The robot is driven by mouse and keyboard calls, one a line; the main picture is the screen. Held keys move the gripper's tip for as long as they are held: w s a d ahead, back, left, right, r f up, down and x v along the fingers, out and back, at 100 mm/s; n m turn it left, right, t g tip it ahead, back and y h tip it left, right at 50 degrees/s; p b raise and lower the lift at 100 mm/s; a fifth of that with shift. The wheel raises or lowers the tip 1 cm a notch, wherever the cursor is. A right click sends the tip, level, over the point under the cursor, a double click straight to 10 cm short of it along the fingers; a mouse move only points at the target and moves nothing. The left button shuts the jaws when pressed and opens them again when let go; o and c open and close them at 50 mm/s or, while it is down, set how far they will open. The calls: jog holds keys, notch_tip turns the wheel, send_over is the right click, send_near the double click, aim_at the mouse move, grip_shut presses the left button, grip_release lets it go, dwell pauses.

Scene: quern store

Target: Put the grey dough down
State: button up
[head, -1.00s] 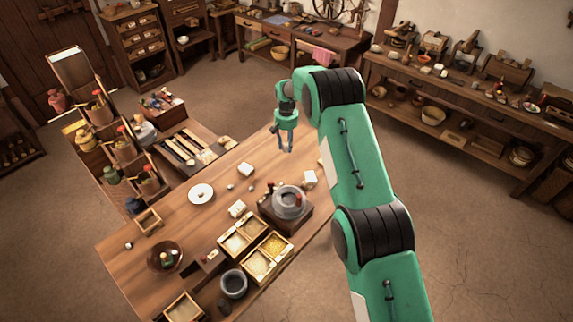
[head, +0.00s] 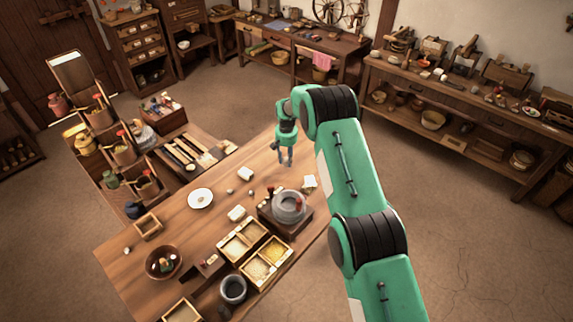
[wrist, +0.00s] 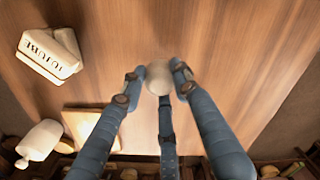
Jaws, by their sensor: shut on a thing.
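The grey dough (wrist: 158,77) is a small pale grey ball between the fingertips in the wrist view. My gripper (wrist: 157,80) has its three blue fingers shut on it. In the head view my gripper (head: 286,162) points down over the far right part of the wooden table (head: 185,232). The dough cannot be made out there. The bare tabletop lies beneath the dough in the wrist view. I cannot tell whether the dough touches the wood.
A lettered white block (wrist: 48,52) lies left of the fingers in the wrist view, with a pale bag (wrist: 40,140) below it. In the head view a stone quern (head: 289,207), a white plate (head: 200,198) and grain boxes (head: 265,262) stand nearer. Bare wood surrounds the gripper.

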aim_at(286, 163)
jog(key=shift+f, duration=1.55)
jog(key=shift+f, duration=0.15)
jog(key=o, duration=1.2)
jog(key=shift+c, duration=0.2)
notch_tip(286, 163, up, 12)
jog(key=shift+r+p, duration=0.2)
jog(key=shift+p, duration=0.2)
jog(key=shift+r, duration=0.1)
